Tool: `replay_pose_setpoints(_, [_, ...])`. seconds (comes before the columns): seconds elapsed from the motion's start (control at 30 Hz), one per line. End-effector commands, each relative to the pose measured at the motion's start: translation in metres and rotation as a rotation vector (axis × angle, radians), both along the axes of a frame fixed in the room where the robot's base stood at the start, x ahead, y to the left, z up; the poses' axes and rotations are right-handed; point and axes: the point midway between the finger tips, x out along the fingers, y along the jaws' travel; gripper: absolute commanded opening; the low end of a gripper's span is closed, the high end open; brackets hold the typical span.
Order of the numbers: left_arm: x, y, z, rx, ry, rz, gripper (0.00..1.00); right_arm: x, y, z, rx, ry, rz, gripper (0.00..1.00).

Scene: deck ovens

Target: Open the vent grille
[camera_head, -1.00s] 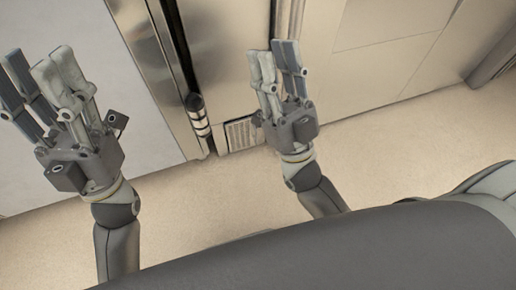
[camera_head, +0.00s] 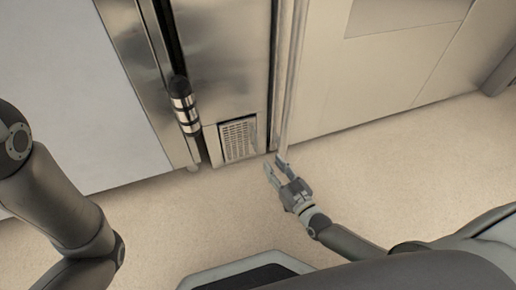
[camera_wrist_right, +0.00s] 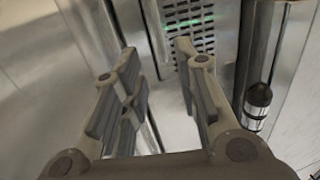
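The vent grille (camera_head: 239,138) is a small slotted metal panel low on the steel oven front in the head view. Its face looks flush or nearly so with the front; I cannot tell if it is ajar. In the right wrist view the grille (camera_wrist_right: 190,27) shows at the top, beyond my fingers. My right gripper (camera_head: 276,164) is low, just right of the grille and apart from it in the head view. In the right wrist view its fingers (camera_wrist_right: 158,75) are spread with nothing between them. My left arm comes in at the left, but its gripper is out of view.
A dark cylinder with light bands (camera_head: 185,106) stands out left of the grille; it also shows in the right wrist view (camera_wrist_right: 257,105). A vertical metal edge (camera_head: 288,75) rises right of the grille. The beige floor (camera_head: 380,160) in front is clear.

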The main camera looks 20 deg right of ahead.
Motion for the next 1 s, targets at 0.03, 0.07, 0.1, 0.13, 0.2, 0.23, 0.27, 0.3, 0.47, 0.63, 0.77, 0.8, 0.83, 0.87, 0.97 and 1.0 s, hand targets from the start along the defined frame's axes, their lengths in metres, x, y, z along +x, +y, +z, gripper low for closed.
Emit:
replay_pose_setpoints(0.03, [-0.001, 0.0, -0.005, 0.0, -0.003, 0.0, 0.4, 0.006, 0.001, -0.002, 0.002, -0.003, -0.001, 0.29])
replay_pose_setpoints(0.07, [-0.002, 0.0, -0.007, 0.0, -0.004, 0.0, 0.4, 0.01, 0.002, -0.002, 0.002, -0.003, 0.0, 0.29])
replay_pose_setpoints(0.1, [-0.002, 0.0, -0.01, 0.0, -0.007, 0.0, 0.4, 0.016, 0.004, -0.002, 0.002, -0.005, 0.0, 0.29])
replay_pose_setpoints(0.13, [-0.003, 0.0, -0.012, 0.0, -0.008, 0.0, 0.4, 0.021, 0.005, -0.002, 0.002, -0.006, 0.0, 0.29])
replay_pose_setpoints(0.2, [-0.003, 0.0, -0.02, 0.0, -0.008, 0.0, 0.4, 0.035, 0.008, -0.003, 0.004, -0.006, 0.0, 0.29])
replay_pose_setpoints(0.23, [-0.003, 0.0, -0.023, 0.0, -0.008, 0.0, 0.4, 0.04, 0.01, -0.003, 0.003, -0.005, 0.0, 0.29])
replay_pose_setpoints(0.27, [-0.003, 0.0, -0.026, 0.0, -0.007, 0.0, 0.4, 0.046, 0.011, -0.003, 0.003, -0.005, 0.001, 0.29])
replay_pose_setpoints(0.3, [-0.003, 0.0, -0.03, 0.0, -0.007, 0.0, 0.4, 0.053, 0.013, -0.003, 0.003, -0.005, 0.001, 0.29])
replay_pose_setpoints(0.47, [-0.003, 0.0, -0.044, 0.0, -0.007, 0.0, 0.4, 0.078, 0.019, -0.002, 0.003, -0.005, 0.001, 0.29])
replay_pose_setpoints(0.63, [-0.003, 0.0, -0.051, 0.001, -0.009, 0.0, 0.4, 0.094, 0.023, -0.001, 0.002, -0.004, 0.001, 0.29])
replay_pose_setpoints(0.77, [-0.003, 0.0, -0.053, 0.001, -0.009, 0.0, 0.4, 0.1, 0.024, 0.001, 0.003, -0.002, 0.001, 0.29])
replay_pose_setpoints(0.8, [-0.003, 0.0, -0.053, 0.001, -0.009, 0.0, 0.4, 0.1, 0.024, 0.001, 0.003, -0.002, 0.001, 0.29])
replay_pose_setpoints(0.83, [-0.003, 0.0, -0.053, 0.001, -0.009, 0.0, 0.4, 0.1, 0.024, 0.001, 0.003, -0.002, 0.001, 0.29])
replay_pose_setpoints(0.87, [-0.003, 0.0, -0.053, 0.001, -0.009, 0.0, 0.4, 0.1, 0.024, 0.001, 0.003, -0.002, 0.001, 0.29])
replay_pose_setpoints(0.97, [-0.003, 0.0, -0.052, 0.001, -0.009, 0.0, 0.4, 0.1, 0.024, 0.002, 0.002, -0.003, 0.001, 0.29])
replay_pose_setpoints(1.0, [-0.003, 0.0, -0.052, 0.001, -0.008, -0.001, 0.4, 0.1, 0.024, 0.001, 0.003, -0.002, 0.001, 0.29])
